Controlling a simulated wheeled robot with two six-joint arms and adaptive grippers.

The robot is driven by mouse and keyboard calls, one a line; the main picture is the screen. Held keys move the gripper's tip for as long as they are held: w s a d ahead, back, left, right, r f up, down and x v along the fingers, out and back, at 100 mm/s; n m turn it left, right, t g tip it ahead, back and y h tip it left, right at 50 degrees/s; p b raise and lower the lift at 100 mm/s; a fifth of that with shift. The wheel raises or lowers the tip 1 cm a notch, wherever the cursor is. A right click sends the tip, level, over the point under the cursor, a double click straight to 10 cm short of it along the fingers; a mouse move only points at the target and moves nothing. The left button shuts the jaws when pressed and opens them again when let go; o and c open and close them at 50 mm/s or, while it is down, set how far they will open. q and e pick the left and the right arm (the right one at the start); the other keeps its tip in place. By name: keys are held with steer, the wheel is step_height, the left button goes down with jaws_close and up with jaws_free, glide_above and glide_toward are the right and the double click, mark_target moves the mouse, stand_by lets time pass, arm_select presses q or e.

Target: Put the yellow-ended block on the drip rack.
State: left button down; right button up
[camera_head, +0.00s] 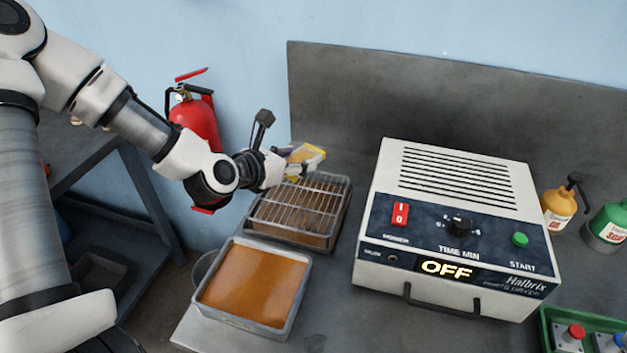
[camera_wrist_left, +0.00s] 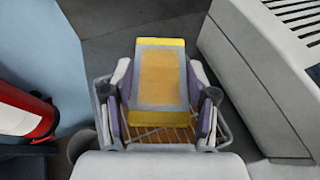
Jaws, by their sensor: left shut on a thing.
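The yellow-ended block (camera_head: 309,153) is held in my left gripper (camera_head: 294,168), above the back part of the drip rack. In the left wrist view the block (camera_wrist_left: 160,80) has yellow ends and an orange face in a grey border, between the two purple-grey fingers. The drip rack (camera_head: 297,212) is a wire grid over a grey tray, with orange-brown showing beneath. In the left wrist view the rack (camera_wrist_left: 225,138) lies below the block, mostly hidden by it and the gripper. I see a gap between block and rack, but cannot tell its height. My right gripper is not in view.
A tray of orange liquid (camera_head: 255,285) stands in front of the rack. A white dryer reading OFF (camera_head: 455,228) stands right of it. A red fire extinguisher (camera_head: 197,122) is at the left wall. Bottles (camera_head: 558,208) and a green crate (camera_head: 548,335) are at right.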

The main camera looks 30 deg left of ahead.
mark_target(297, 198)
arm_select(q)
steer(key=f, duration=0.1)
steer(key=s+f, duration=0.1)
steer(key=f, duration=0.1)
steer(key=shift+f, duration=0.1)
steer(key=f, duration=0.5)
steer(key=shift+w+f, duration=0.1)
steer(key=shift+w, duration=0.25)
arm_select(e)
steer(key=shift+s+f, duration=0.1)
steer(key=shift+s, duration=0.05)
arm_select(q)
steer(key=shift+b, duration=0.3)
steer(key=shift+c, duration=1.6)
jaws_free()
steer(key=shift+f, duration=0.1)
steer(key=shift+s, duration=0.1)
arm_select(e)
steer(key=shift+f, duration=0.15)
